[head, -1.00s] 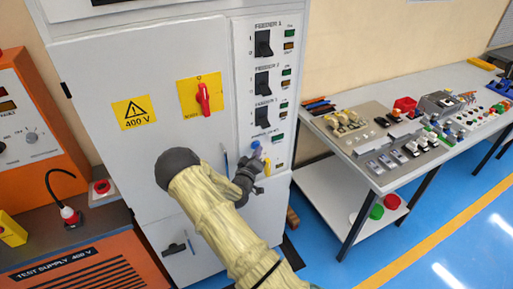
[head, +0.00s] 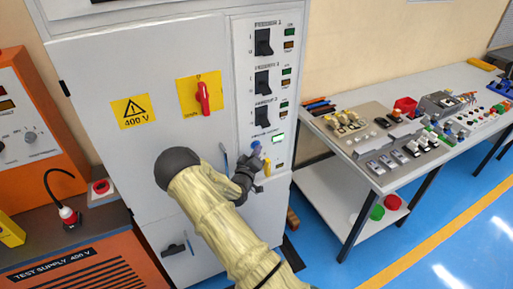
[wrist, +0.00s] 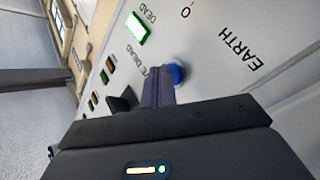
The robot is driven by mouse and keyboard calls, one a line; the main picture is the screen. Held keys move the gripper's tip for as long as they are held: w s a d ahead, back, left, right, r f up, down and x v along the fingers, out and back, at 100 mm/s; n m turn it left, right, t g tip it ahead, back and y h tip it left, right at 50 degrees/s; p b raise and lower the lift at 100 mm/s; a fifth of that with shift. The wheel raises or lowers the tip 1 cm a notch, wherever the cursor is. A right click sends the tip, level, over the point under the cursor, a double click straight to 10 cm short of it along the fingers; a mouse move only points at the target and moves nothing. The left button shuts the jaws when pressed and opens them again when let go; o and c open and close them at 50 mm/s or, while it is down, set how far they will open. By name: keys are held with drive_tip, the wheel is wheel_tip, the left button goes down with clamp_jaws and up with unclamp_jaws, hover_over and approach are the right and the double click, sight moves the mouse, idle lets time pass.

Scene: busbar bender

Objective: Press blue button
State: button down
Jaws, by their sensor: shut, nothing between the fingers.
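The blue button (wrist: 178,73) is a round knob on the grey cabinet panel, between the "DEAD" and "EARTH" lettering in the wrist view. In the head view it shows as a small blue patch (head: 255,144) on the lower part of the switch column. My gripper (wrist: 160,80) is shut and empty, with its fingertips right at the button and covering part of it. They appear to touch it. In the head view my gripper (head: 259,156) is at the panel. The lamp marked "DEAD" (wrist: 135,28) glows bright green.
Black feeder switches (head: 263,118) with small lamps stand above the button. A red rotary handle (head: 202,97) is on the cabinet door to the left. A workbench (head: 378,178) with parts stands to the right. An orange test supply unit (head: 40,125) is at far left.

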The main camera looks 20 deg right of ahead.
drive_tip(key=shift+s, duration=0.25)
drive_tip(key=s, duration=0.6)
idle(0.6)
drive_tip(key=shift+d, duration=0.1)
idle(0.5)
